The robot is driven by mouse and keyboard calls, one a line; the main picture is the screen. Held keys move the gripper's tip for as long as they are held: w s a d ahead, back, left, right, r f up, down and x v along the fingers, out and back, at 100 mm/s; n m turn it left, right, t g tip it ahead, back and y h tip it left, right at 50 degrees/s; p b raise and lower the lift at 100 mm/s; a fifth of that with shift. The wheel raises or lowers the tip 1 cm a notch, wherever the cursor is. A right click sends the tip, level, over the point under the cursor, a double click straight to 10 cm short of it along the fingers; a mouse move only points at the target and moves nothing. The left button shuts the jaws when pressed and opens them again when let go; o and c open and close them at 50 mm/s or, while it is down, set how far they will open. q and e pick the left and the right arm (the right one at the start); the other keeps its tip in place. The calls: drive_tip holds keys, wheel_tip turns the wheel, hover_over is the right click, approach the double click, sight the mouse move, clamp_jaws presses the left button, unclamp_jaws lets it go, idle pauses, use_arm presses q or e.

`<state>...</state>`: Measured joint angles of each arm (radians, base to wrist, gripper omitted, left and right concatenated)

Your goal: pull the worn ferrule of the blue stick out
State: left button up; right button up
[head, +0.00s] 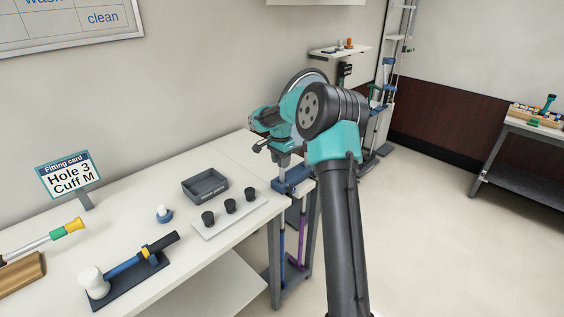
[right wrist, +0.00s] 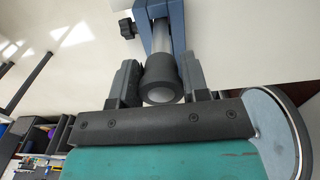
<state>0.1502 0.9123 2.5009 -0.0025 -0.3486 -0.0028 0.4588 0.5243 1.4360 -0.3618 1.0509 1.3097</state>
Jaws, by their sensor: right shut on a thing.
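My right gripper (head: 284,152) is at the far right end of the table, pointing down just above a blue clamp (head: 293,183). In the right wrist view the clamp (right wrist: 162,14) holds a grey shaft (right wrist: 161,36). A black ferrule (right wrist: 160,76) with a pale round end sits on the shaft's end. The fingers of my right gripper (right wrist: 160,84) are shut on it, one on each side. Blue and purple uprights show below the clamp in the head view; which belongs to the blue stick is unclear. My left gripper is not in view.
A dark worn-parts tray (head: 205,186) and a white mat (head: 228,218) with three black ferrules lie on the table. Left of them are a small blue-and-white piece (head: 163,213), a dark stand (head: 127,284) with a blue-shafted tool, and a fitting card (head: 68,175).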

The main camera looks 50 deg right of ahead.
drive_tip(key=shift+r, duration=1.45)
idle(1.0)
drive_tip(key=shift+r, duration=1.05)
drive_tip(key=shift+r, duration=1.5)
